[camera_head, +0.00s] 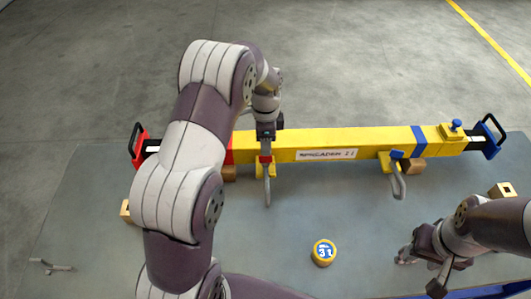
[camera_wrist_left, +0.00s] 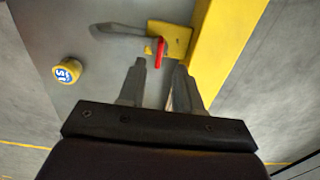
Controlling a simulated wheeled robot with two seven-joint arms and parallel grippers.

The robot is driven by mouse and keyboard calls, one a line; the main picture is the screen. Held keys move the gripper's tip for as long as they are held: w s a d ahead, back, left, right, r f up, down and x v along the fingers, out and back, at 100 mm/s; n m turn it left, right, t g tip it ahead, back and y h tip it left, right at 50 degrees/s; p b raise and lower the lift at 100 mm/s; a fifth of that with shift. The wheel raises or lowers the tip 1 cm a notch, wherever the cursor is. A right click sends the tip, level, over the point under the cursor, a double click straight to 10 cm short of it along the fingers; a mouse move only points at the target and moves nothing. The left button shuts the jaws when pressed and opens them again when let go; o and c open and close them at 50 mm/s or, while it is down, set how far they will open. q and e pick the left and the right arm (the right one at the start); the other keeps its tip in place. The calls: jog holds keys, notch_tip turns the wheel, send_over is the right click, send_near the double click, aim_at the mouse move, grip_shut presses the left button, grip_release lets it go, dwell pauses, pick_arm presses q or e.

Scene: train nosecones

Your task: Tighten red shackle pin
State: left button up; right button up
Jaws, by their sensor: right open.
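The red shackle pin (camera_head: 265,158) is at the front of the yellow spreader beam (camera_head: 315,137), on a yellow lug, above a grey shackle (camera_head: 267,188). In the left wrist view the pin (camera_wrist_left: 160,50) shows just beyond my left gripper's fingertips (camera_wrist_left: 160,66), with the grey shackle (camera_wrist_left: 118,31) to its left. My left gripper (camera_head: 266,137) points down over the beam at the pin. Its fingers are apart with nothing visible between them; I cannot tell whether they touch the pin. My right gripper (camera_head: 407,256) is open and empty, low over the table at right.
A blue-pinned shackle (camera_head: 397,182) hangs at the beam's right part. A round yellow weight-like disc marked 31 (camera_head: 323,252) stands on the grey table (camera_head: 90,220). A small tool (camera_head: 52,266) lies at front left. Wooden blocks sit near both ends.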

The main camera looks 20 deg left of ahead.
pick_arm(q)
notch_tip(320, 180, up, 8)
jog(key=p, duration=0.1)
jog(key=shift+s+f, duration=0.1)
dwell(0.3)
jog(key=s+d+n, duration=0.2)
jog(key=s+n, duration=0.4)
jog(key=s, duration=0.3)
jog(key=s+d+f+n+t, duration=0.1)
jog(key=s+d+n, duration=0.2)
jog(key=s+n, duration=0.3)
jog(key=s, duration=0.4)
jog(key=shift+s+d+f+n, duration=0.2)
jog(key=shift+d+n, duration=0.1)
jog(key=shift+n, duration=0.1)
